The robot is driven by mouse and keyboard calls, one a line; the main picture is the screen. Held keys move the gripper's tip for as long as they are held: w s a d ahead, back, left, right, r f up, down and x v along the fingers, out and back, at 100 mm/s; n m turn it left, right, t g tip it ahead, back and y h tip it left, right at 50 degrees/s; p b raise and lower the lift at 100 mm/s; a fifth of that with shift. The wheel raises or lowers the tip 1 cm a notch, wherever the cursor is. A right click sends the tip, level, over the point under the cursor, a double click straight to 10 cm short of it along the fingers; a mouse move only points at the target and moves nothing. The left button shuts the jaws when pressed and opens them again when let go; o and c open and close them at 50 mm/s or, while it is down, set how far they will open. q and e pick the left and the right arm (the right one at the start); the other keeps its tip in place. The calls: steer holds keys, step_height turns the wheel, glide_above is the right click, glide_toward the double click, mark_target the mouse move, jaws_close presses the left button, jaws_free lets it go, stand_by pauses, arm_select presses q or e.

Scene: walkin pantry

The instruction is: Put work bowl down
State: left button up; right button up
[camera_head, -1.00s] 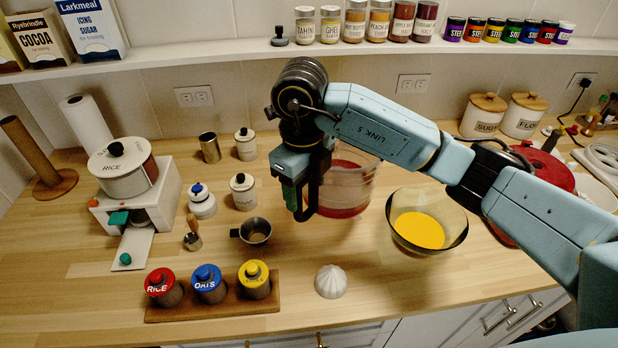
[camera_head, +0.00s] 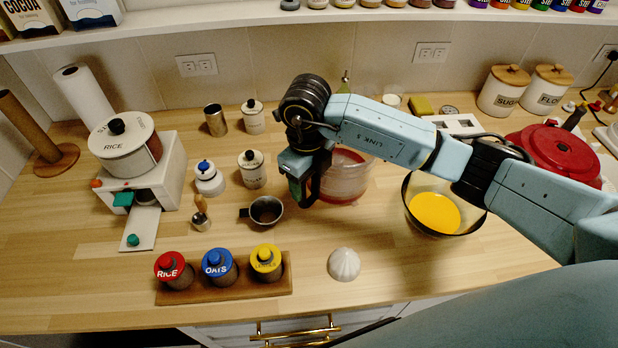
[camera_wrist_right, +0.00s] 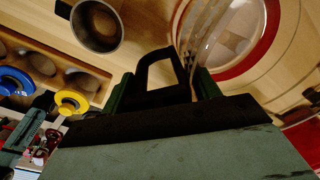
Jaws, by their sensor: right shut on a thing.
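The work bowl (camera_head: 346,180), clear with a red base, is at the middle of the counter in the head view, partly hidden by my right arm. My right gripper (camera_head: 303,190) is shut on its black handle, on the bowl's left side. In the right wrist view the dark handle loop sits between the green fingers of the gripper (camera_wrist_right: 160,82), and the clear wall and red ring of the work bowl (camera_wrist_right: 262,58) show beside it. The bowl looks upright and low over the wood counter; I cannot tell whether its base touches. My left gripper is not in view.
A glass bowl with yellow contents (camera_head: 408,212) stands to the right, a metal cup (camera_head: 266,210) to the left. A white juicer dome (camera_head: 344,264) and a rack of jars (camera_head: 205,294) are in front. Bare wood (camera_head: 320,235) lies between the bowl and the dome.

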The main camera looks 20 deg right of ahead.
steer(key=shift+w+f, duration=0.1)
steer(key=shift+f, duration=0.3)
steer(key=o, duration=1.3)
steer(key=shift+f, duration=0.1)
steer(key=shift+c, duration=0.2)
steer(key=o, duration=0.4)
steer(key=shift+r, duration=0.25)
steer(key=r, duration=0.6)
steer(key=r+b, duration=0.1)
steer(key=r, duration=0.4)
steer(key=shift+s+a+r, duration=0.2)
steer(key=shift+r, duration=0.15)
steer(key=shift+s, duration=0.1)
